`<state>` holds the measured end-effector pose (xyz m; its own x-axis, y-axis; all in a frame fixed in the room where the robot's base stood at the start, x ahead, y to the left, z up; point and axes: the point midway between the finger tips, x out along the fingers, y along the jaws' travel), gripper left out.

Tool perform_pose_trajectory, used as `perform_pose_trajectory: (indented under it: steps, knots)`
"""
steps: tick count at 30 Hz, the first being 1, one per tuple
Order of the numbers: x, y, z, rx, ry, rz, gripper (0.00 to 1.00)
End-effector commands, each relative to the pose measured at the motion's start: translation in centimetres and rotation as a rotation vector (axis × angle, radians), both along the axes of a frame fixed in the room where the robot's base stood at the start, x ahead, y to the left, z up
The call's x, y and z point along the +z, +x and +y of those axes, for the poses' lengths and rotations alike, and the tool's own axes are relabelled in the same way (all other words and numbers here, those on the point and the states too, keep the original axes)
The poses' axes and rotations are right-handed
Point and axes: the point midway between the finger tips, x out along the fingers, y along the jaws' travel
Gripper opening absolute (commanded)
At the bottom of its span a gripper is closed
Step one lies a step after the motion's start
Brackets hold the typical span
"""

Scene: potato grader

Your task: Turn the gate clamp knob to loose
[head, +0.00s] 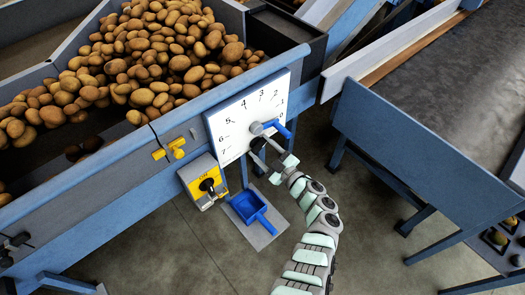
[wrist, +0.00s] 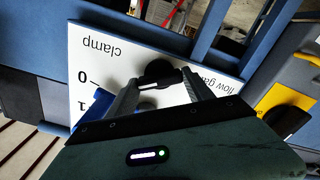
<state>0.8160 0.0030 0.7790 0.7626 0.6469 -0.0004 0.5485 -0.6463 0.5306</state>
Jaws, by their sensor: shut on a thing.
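The gate clamp knob (wrist: 160,73) is a small black knob on the white dial panel (wrist: 105,70), near the printed word "clamp", which appears upside down in the wrist view. My gripper (wrist: 162,84) is shut on this knob, with a finger on each side. In the head view, my gripper (head: 264,153) meets the lower right of the dial panel (head: 228,130), just below the grey hub of the blue gate lever (head: 282,130). The fingers mostly hide the knob there. I cannot read which setting the knob points to.
A yellow box (head: 195,172) with a black rotary switch hangs left of my gripper. A yellow handle (head: 176,148) sticks out at left. Potatoes fill the hopper above. Open floor lies below.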

Motion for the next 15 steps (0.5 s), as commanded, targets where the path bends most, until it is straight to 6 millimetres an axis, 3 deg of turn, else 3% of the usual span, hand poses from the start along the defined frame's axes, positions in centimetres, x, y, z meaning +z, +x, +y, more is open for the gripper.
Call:
perform_pose_trajectory:
  steps: [15]
  knots:
    - [-0.77,-0.14,0.13,0.002,-0.377,-0.318,0.2]
